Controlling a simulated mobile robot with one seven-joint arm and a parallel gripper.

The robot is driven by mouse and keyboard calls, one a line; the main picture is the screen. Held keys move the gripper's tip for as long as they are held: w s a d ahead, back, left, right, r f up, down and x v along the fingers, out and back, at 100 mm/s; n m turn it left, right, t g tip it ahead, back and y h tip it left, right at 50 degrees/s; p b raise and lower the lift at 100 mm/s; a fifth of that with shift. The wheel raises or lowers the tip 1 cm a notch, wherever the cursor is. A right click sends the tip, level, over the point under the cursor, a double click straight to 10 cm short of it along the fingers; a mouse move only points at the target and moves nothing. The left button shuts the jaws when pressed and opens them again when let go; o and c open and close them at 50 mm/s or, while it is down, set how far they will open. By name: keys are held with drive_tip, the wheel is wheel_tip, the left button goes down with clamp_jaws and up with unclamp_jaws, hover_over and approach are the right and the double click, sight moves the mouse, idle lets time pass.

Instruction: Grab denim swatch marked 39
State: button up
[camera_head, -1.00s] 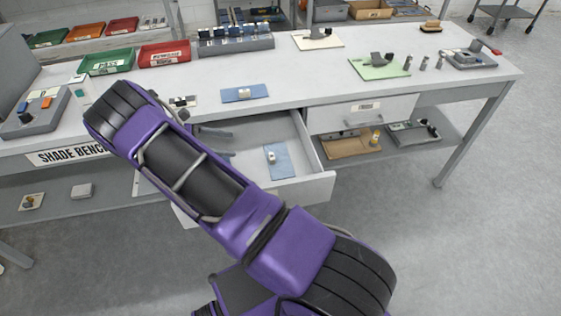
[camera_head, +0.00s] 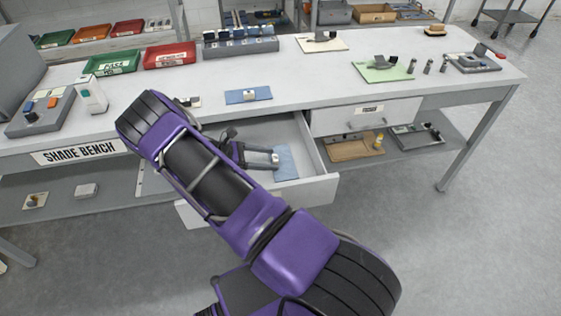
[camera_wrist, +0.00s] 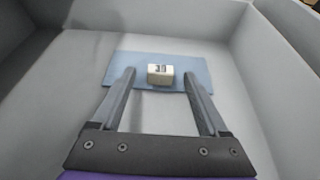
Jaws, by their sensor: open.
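A light blue denim swatch (camera_wrist: 194,71) lies flat on the floor of the open drawer (camera_head: 322,165). A small pale block (camera_wrist: 160,75) with a dark mark sits on its middle; the mark is too blurred to read. In the head view the swatch (camera_head: 287,163) shows only in part behind my gripper (camera_head: 262,158). In the wrist view my gripper (camera_wrist: 160,82) is open, its fingers on either side of the block and apart from it. Another blue swatch (camera_head: 248,96) with a pale block lies on the bench top above the drawer.
The bench (camera_head: 300,88) holds a green bin (camera_head: 110,62), a red bin (camera_head: 170,55), a rack of swatches (camera_head: 240,43) and a green mat (camera_head: 385,70). A closed drawer (camera_head: 365,112) is to the right.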

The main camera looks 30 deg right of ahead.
drive_tip(key=shift+s+d+f, duration=0.15)
drive_tip(key=shift+d+f, duration=0.1)
drive_tip(key=shift+d, duration=0.35)
clamp_jaws()
drive_tip(key=shift+r, duration=0.1)
